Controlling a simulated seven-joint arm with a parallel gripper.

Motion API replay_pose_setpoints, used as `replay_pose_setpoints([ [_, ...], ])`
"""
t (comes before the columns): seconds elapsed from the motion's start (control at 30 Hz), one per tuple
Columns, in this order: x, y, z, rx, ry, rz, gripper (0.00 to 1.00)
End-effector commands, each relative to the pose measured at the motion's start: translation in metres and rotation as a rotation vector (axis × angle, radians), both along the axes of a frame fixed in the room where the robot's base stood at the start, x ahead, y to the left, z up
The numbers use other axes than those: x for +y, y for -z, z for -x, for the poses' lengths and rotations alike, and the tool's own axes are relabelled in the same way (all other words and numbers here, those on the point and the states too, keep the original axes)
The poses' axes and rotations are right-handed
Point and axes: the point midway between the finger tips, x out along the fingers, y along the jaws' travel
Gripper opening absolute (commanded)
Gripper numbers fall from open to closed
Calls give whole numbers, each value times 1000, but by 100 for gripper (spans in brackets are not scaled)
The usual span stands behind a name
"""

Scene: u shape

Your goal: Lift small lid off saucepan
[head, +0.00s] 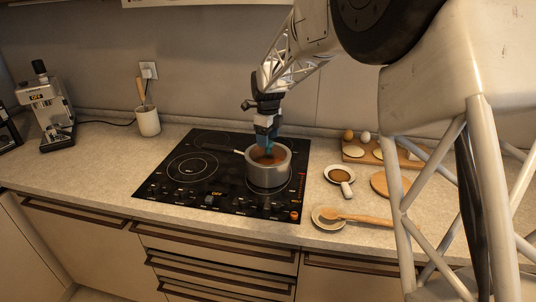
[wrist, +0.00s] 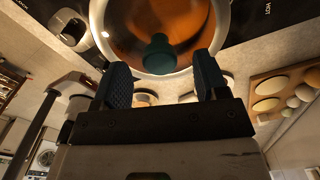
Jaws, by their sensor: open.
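The grey saucepan (head: 268,178) stands on the right part of the black cooktop, its handle pointing left. The small lid (wrist: 195,22) looks like clear glass over orange-brown contents in the wrist view, with a round teal knob (wrist: 158,52) at its middle. My gripper (head: 265,144) points down over the saucepan. In the wrist view my gripper (wrist: 162,68) is open and empty, a blue finger on each side of the knob's line. The knob appears just beyond the fingertips, and I see no contact. In the head view the gripper hides much of the lid.
The cooktop (head: 188,183) has free room left of the saucepan. To its right are a small bowl (head: 340,174), a wooden spoon (head: 362,219) on a plate, and a board (head: 365,157) with eggs. A coffee machine (head: 47,110) and utensil pot (head: 147,121) stand far left.

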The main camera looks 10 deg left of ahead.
Motion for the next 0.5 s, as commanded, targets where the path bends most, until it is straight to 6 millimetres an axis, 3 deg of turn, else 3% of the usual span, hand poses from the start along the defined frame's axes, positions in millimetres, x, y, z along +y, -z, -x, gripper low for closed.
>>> replay_pose_setpoints([
  [0.2,0,22,0,1,0,1,67],
  [0.5,0,26,0,0,0,0,67],
])
